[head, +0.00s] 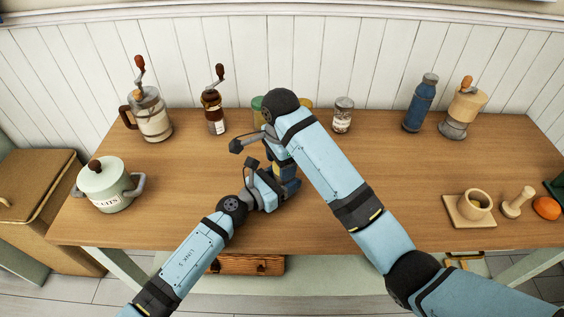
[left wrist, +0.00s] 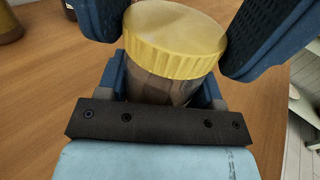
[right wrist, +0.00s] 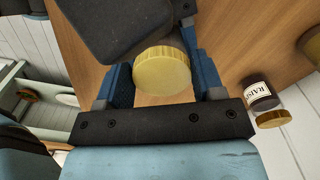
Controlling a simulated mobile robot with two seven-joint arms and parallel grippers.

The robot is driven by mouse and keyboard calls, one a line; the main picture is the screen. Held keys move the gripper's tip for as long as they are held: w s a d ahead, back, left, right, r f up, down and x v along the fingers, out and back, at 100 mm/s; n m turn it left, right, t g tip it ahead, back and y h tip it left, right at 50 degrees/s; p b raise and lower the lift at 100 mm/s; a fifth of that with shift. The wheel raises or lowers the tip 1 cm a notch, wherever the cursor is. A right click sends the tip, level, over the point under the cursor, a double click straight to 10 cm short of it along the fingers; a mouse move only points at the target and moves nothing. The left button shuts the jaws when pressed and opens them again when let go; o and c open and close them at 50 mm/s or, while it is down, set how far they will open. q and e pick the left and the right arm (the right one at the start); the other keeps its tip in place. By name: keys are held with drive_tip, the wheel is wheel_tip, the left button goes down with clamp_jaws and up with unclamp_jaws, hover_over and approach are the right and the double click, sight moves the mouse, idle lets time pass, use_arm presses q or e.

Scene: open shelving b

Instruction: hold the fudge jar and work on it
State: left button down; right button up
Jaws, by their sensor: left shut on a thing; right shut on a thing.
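The jar I take for the fudge jar (left wrist: 160,88) has a brown body and a ribbed yellow lid (left wrist: 178,35), which sits on it. Its label does not show. My left gripper (head: 283,184) is shut on the jar's body, above the middle of the table. My right gripper (head: 275,152) comes in from above. Its fingers are at both sides of the lid, shut on it. The lid also shows between them in the right wrist view (right wrist: 162,72). In the head view my arms and hands hide most of the jar.
On the wooden table (head: 350,220), grinders (head: 152,118), a RAISINS jar (head: 342,117) and a blue bottle (head: 420,105) stand at the back.

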use_arm(q)
drive_tip(key=shift+f, duration=0.1)
use_arm(e)
drive_tip(key=o, duration=0.9)
drive_tip(key=shift+r, duration=0.15)
drive_tip(key=shift+r, duration=2.15)
drive_tip(key=shift+c, duration=0.2)
drive_tip(key=n, duration=0.2)
drive_tip(key=r+n, duration=0.1)
drive_tip(key=n, duration=0.3)
drive_tip(key=shift+w+r+n, duration=0.2)
drive_tip(key=shift+r+n, duration=0.05)
drive_tip(key=shift+n, duration=0.15)
drive_tip(key=n, duration=0.5)
drive_tip(key=shift+r, duration=0.35)
drive_tip(key=n, duration=0.4)
drive_tip(key=shift+d+r+n, duration=0.2)
drive_tip(key=shift+r+n, duration=0.1)
drive_tip(key=n, duration=0.5)
drive_tip(key=shift+d+r, duration=0.2)
drive_tip(key=shift+d, duration=0.1)
